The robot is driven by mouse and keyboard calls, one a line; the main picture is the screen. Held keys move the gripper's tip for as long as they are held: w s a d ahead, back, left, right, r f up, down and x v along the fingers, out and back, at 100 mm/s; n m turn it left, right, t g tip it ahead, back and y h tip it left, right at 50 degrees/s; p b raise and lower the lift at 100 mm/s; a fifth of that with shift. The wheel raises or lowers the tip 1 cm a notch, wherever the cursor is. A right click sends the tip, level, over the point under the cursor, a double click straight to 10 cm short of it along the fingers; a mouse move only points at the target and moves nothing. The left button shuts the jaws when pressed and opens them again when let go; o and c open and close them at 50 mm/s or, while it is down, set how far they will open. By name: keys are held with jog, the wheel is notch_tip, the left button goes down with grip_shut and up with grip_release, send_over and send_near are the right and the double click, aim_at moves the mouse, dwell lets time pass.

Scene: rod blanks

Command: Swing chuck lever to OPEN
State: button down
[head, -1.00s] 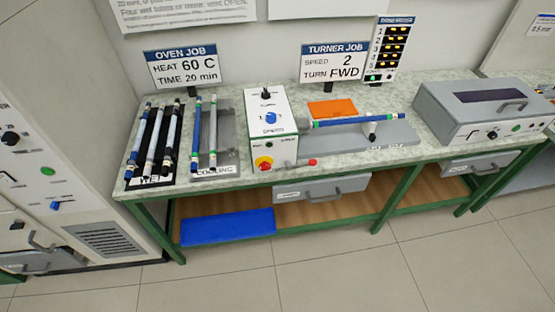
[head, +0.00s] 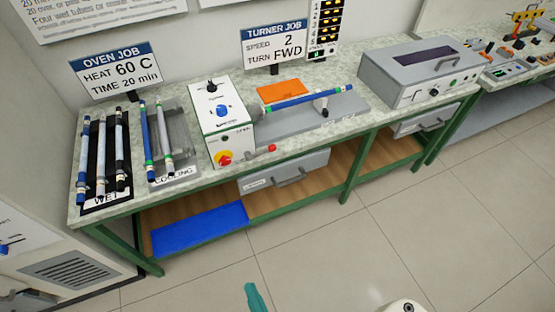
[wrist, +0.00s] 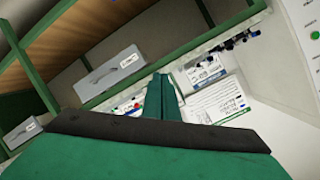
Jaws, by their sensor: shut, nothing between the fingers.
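The turner (head: 222,118) is a white box on the bench with a blue dial, a green button and a red-and-yellow stop knob. A small lever with a red tip (head: 272,148) sticks out low beside its right side, at the bench's front edge. A blue rod (head: 300,98) extends from the turner to a support on the right. My gripper (head: 252,298) shows as a teal tip at the bottom of the head view, well in front of the bench and apart from the lever. In the wrist view its teal fingers (wrist: 162,97) are together and empty.
A black WET rack (head: 108,205) and a grey COOLING rack (head: 180,165) hold rods on the left. A grey lidded machine (head: 415,75) stands on the right. A drawer (head: 285,172) sits under the bench top. The floor in front is clear.

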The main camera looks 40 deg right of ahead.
aim_at(262, 153)
jog(key=w+d+f+m+g+h, duration=0.15)
jog(key=w+d+f+m, duration=0.25)
jog(key=w+d+m, duration=0.85)
jog(key=w+d+r+m+t, duration=0.1)
jog(key=w+d+r+m, duration=0.2)
jog(key=d+m, duration=0.4)
jog(key=w+d+r+m+t, duration=0.1)
jog(key=w+d+r+m, duration=0.2)
jog(key=d+m, duration=0.4)
jog(key=shift+d+r, duration=0.45)
jog(key=shift+d, duration=0.45)
jog(key=shift+w+m, duration=0.1)
jog(key=shift+m, duration=0.15)
jog(key=w+d+r, duration=0.1)
jog(key=w+d, duration=0.1)
jog(key=w, duration=0.9)
jog(key=shift+w+d+r, duration=0.15)
jog(key=shift+d, duration=0.05)
